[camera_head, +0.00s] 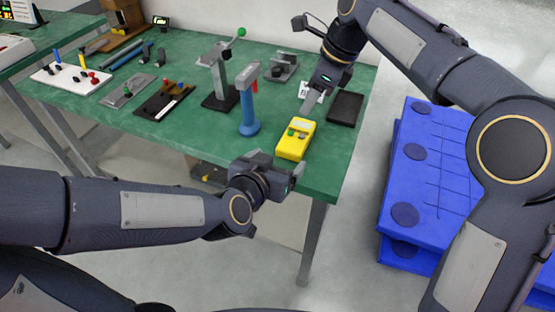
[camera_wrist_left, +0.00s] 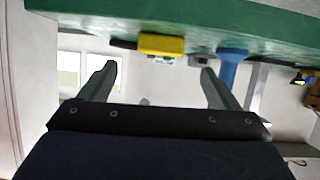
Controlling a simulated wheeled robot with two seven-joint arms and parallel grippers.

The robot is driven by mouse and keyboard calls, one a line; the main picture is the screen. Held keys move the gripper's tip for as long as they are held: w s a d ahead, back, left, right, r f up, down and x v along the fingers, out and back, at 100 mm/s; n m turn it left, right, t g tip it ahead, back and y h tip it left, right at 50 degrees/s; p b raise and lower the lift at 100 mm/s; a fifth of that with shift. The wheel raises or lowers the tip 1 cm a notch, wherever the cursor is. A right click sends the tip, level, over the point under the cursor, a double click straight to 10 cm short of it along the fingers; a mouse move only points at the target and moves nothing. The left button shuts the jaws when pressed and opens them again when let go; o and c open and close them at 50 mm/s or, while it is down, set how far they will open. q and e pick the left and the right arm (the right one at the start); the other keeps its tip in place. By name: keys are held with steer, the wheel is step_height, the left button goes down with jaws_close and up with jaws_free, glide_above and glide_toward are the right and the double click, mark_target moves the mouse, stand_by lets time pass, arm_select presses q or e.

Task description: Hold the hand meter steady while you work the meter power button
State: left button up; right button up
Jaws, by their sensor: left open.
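I cannot tell for sure which is the power button. It also shows in the left wrist view (camera_wrist_left: 162,45). My left gripper (camera_head: 290,172) is just off the bench's front edge, lower than the meter and apart from it. In the left wrist view its two fingers (camera_wrist_left: 158,68) are spread and empty. My right gripper (camera_head: 308,108) points down at the meter's far end; its fingers overlap, so gap and contact are unclear.
A lever stand (camera_head: 219,85) and several switch panels fill the bench (camera_head: 205,145) further left. Blue crates (camera_head: 432,180) stand on the floor at right.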

mark_target(289, 149)
arm_select(q)
steer(key=shift+w+d+f+t, duration=0.1)
steer(key=shift+w+d+t, duration=0.15)
steer(key=shift+w, duration=0.2)
steer(key=x, duration=0.7)
steer(key=shift+a, duration=0.1)
steer(key=c, duration=1.2)
arm_select(e)
jaws_close()
stand_by(0.4)
stand_by(1.2)
